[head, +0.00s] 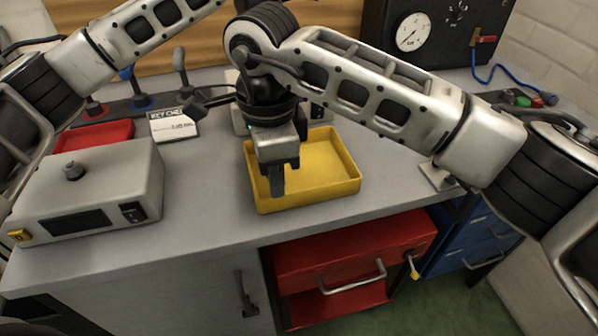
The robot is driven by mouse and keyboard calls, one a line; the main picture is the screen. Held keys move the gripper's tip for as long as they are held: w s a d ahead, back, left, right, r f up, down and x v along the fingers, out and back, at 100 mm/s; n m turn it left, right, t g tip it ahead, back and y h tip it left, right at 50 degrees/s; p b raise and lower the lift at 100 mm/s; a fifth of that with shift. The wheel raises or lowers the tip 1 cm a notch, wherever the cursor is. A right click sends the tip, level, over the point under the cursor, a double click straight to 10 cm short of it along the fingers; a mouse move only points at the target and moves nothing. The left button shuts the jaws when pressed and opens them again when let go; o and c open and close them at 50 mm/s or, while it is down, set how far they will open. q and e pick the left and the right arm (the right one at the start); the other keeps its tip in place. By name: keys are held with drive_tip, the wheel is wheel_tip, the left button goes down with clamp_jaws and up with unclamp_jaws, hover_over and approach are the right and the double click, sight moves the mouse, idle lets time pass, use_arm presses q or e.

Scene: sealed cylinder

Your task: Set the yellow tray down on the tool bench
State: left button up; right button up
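The yellow tray (332,178) is in the middle of the head view, over the grey top of the tool bench (205,205), near its front edge. It looks level and empty. Its underside is hidden, so I cannot tell whether it rests fully on the bench. My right gripper (279,182) points down at the tray's left part, with its dark fingers in front of the tray's interior. The fingers overlap, and I cannot tell whether they are shut on a wall. My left arm leaves the picture at the top, and I cannot make out its gripper.
A grey instrument box (95,180) stands left of the tray. Behind it are a red tray (95,136) and a white card (174,125). A black gauge panel (430,35) stands at the back right. A red drawer (345,255) is below the bench top. Clear bench lies between box and tray.

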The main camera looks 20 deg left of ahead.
wheel_tip(320, 180, up, 6)
drive_tip(key=shift+r, duration=0.15)
idle(0.6)
